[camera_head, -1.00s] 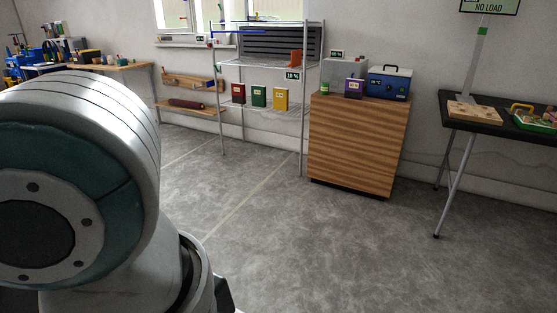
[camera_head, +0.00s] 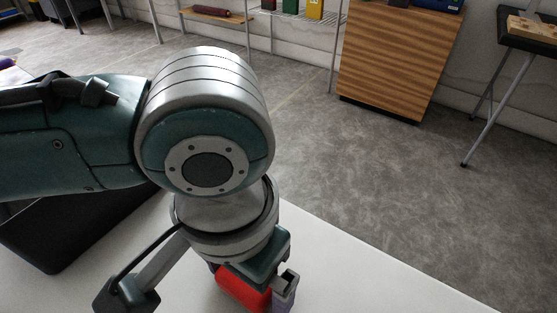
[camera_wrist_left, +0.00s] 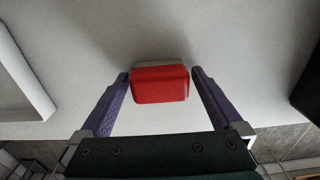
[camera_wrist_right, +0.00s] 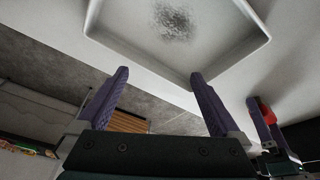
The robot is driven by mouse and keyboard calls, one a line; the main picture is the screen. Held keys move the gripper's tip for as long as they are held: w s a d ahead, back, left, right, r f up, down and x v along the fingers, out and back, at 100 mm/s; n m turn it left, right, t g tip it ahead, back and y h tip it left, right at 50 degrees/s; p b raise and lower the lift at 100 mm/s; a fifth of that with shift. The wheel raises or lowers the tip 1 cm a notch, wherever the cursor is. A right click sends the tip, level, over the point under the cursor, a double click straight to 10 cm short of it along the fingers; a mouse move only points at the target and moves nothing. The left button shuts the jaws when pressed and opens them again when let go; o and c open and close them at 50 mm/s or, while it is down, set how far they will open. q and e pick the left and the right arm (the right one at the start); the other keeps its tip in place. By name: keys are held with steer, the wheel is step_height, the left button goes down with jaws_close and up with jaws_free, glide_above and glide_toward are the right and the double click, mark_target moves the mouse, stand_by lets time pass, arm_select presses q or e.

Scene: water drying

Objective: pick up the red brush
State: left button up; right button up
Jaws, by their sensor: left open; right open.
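The red brush (camera_head: 238,290) is at the bottom of the head view, partly hidden by my left gripper (camera_head: 252,292). In the left wrist view the red brush (camera_wrist_left: 160,85), with a pale strip along its far edge, lies between the two purple fingers of my left gripper (camera_wrist_left: 160,74). Those fingers are open, with a gap on each side of it. My right gripper (camera_wrist_right: 159,75) is open and empty. The red brush (camera_wrist_right: 267,112) also shows at the right of the right wrist view, by the left gripper's fingers.
A white table (camera_head: 370,285) lies under the left gripper. A black bin (camera_head: 75,235) stands behind my left arm. A white tray (camera_wrist_right: 130,50) with a dark speckled patch (camera_wrist_right: 172,20) lies in front of my right gripper. A wooden cabinet (camera_head: 400,60) stands across open floor.

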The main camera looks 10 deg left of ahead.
arm_select(q)
steer(key=c, duration=1.2)
arm_select(e)
steer(key=shift+a, duration=0.15)
arm_select(q)
steer(key=shift+r, duration=0.1)
steer(key=shift+c, duration=0.2)
step_height(320, 180, up, 20)
steer(key=p, duration=0.7)
arm_select(e)
step_height(320, 180, up, 7)
steer(key=shift+f, duration=0.1)
arm_select(q)
steer(key=o, duration=0.8)
steer(key=c, duration=0.6)
steer(key=shift+w+d, duration=0.1)
arm_select(e)
steer(key=shift+s, duration=0.1)
